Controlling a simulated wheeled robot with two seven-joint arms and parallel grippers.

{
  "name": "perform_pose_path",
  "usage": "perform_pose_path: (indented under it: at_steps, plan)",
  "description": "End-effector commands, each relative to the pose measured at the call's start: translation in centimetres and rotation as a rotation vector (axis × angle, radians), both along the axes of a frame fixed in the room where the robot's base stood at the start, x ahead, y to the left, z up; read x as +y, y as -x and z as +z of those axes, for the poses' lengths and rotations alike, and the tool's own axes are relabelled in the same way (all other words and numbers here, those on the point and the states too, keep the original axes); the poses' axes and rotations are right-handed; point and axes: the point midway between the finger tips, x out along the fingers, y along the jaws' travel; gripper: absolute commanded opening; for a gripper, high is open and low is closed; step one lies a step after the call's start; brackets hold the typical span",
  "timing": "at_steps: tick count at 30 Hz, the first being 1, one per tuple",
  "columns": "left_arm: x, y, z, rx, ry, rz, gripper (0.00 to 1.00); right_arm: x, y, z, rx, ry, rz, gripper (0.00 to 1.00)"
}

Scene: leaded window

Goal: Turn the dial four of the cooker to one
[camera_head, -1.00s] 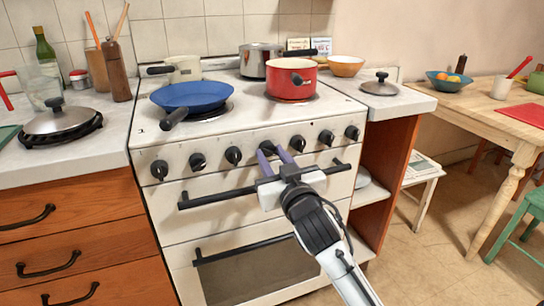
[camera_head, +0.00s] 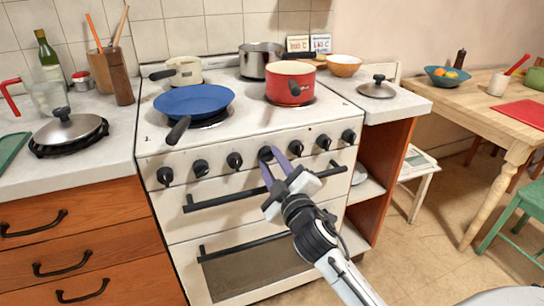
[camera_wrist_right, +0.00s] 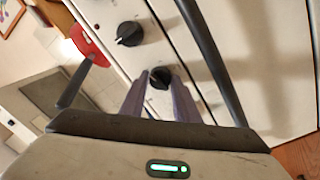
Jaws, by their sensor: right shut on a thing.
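The white cooker (camera_head: 240,183) has a row of black dials along its front. Dial four (camera_head: 265,153), the middle one, is at the fingertips of my right gripper (camera_head: 272,158). In the wrist view the purple fingers of my right gripper (camera_wrist_right: 158,92) lie on either side of this dial (camera_wrist_right: 160,77) and are shut on it. The fingers partly hide the dial, so I cannot read its setting. My left gripper is in neither view.
The black oven handle (camera_head: 228,199) runs just below the dials, close to my right gripper. Neighbouring dials (camera_head: 234,160) and (camera_head: 296,147) sit close on both sides. A blue pan (camera_head: 193,100) and a red pot (camera_head: 291,80) stand on top.

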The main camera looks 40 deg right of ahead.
Motion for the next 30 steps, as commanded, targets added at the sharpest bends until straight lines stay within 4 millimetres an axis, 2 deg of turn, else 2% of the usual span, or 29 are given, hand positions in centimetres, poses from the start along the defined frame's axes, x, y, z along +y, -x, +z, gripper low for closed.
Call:
perform_pose_path:
  at_steps: [12,30]
  plan:
    - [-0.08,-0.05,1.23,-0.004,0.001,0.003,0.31,0.07,-0.01,0.02,0.052,0.215,0.003,0.06]
    - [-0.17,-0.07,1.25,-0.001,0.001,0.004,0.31,0.09,-0.02,-0.06,0.061,0.256,0.004,0.06]
